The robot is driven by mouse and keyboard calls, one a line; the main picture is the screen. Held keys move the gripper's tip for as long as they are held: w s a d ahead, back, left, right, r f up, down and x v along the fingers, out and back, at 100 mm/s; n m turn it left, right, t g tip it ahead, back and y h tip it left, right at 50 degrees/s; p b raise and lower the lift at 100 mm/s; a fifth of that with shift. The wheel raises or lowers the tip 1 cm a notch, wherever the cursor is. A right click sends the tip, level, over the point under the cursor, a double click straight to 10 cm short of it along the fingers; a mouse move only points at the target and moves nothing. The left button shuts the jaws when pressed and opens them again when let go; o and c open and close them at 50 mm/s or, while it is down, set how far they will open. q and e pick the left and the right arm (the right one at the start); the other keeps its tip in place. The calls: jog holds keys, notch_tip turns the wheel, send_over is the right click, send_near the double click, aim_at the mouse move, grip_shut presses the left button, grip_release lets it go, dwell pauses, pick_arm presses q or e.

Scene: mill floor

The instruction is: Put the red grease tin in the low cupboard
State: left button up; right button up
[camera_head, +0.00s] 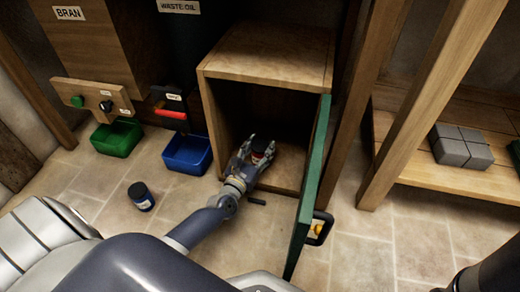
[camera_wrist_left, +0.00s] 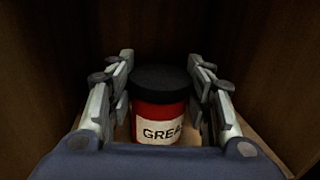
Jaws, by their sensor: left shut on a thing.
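The red grease tin (camera_wrist_left: 155,110) has a black lid and a white label reading "GREA", and it stands upright between my left fingers. My left gripper (camera_head: 258,153) is shut on the tin and reaches through the open front of the low cupboard (camera_head: 265,62). In the head view the tin (camera_head: 260,157) shows small and partly hidden by the fingers, inside the cupboard near its floor. The green cupboard door (camera_head: 312,180) stands open to the right. I cannot tell whether the tin touches the cupboard floor. My right gripper is not in view.
A dark blue jar (camera_head: 140,196) stands on the tiled floor at left. A green bin (camera_head: 117,138) and a blue bin (camera_head: 187,154) are left of the cupboard. A small dark piece (camera_head: 256,199) lies before it. Grey blocks (camera_head: 461,146) sit on a right-hand shelf.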

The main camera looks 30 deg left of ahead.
pick_arm(q)
jog(key=shift+f, duration=0.1)
jog(key=o, duration=1.2)
jog(key=shift+o, duration=0.2)
jog(key=shift+s+r, duration=0.2)
jog(key=s+p, duration=0.4)
jog(key=s, duration=0.7)
jog(key=shift+s+d, duration=0.35)
